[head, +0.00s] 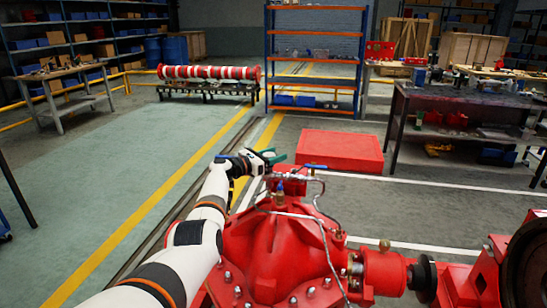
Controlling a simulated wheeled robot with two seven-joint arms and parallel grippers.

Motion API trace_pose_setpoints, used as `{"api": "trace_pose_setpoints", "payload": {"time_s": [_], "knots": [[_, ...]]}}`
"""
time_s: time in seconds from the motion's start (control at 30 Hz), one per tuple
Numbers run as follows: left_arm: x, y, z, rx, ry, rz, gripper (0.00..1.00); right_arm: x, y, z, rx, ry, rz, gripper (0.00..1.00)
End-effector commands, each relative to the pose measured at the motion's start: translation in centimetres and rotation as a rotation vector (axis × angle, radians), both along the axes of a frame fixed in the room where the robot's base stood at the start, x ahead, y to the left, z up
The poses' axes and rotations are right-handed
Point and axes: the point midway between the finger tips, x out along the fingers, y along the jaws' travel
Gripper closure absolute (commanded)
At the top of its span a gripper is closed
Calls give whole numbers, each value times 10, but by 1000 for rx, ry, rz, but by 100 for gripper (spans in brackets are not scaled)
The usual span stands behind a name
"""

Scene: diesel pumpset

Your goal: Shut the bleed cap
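The red pump casing (265,250) fills the lower middle of the head view, with thin metal pipes running over its top. A small blue-topped fitting (280,189) stands upright on the casing, and a blue lever (316,167) sits on the pipework behind it. I cannot tell for sure which fitting is the bleed cap. My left gripper (277,157), with dark green fingers, is above and behind the blue-topped fitting, left of the lever. It looks apart from both, and its finger gap is too small to judge. My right gripper is out of view.
A red shaft housing (385,270) with a brass-coloured fitting joins the casing at right. A red block (340,151) lies on the floor behind. A workbench (460,105) stands at right and a blue-orange shelf (317,60) at the back. The green floor at left is clear.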

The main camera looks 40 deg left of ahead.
Motion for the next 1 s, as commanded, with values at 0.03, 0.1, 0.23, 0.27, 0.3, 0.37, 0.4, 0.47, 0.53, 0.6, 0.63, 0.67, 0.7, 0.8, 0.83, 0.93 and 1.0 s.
{"api": "trace_pose_setpoints", "payload": {"time_s": [0.03,0.1,0.23,0.27,0.3,0.37,0.4,0.47,0.53,0.6,0.63,0.67,0.7,0.8,0.83,0.93,1.0], "knots": [[0,0,-1,0,1,0,42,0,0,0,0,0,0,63],[0,0,-1,0,1,-1,42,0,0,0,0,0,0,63],[0,0,-2,-1,2,-1,42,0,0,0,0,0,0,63],[0,-1,-2,0,3,-1,42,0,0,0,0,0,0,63],[0,-1,-2,0,3,-1,42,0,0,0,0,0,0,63],[-1,0,-2,1,3,-1,42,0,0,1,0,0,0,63],[-3,0,-2,2,3,-1,42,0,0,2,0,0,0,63],[-6,1,-2,2,4,-1,42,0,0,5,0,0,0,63],[-13,3,-2,2,5,-1,42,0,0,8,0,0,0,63],[-21,5,-1,3,4,0,42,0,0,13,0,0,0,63],[-26,5,-1,3,4,0,42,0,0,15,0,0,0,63],[-30,6,-1,3,5,-1,42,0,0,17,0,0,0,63],[-37,8,-2,4,5,-1,42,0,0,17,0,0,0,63],[-54,12,-2,3,4,0,42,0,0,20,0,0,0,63],[-60,13,-2,4,5,-1,42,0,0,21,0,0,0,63],[-78,18,-3,4,4,0,42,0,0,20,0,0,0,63],[-89,20,-3,4,4,-1,42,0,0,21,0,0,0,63]]}}
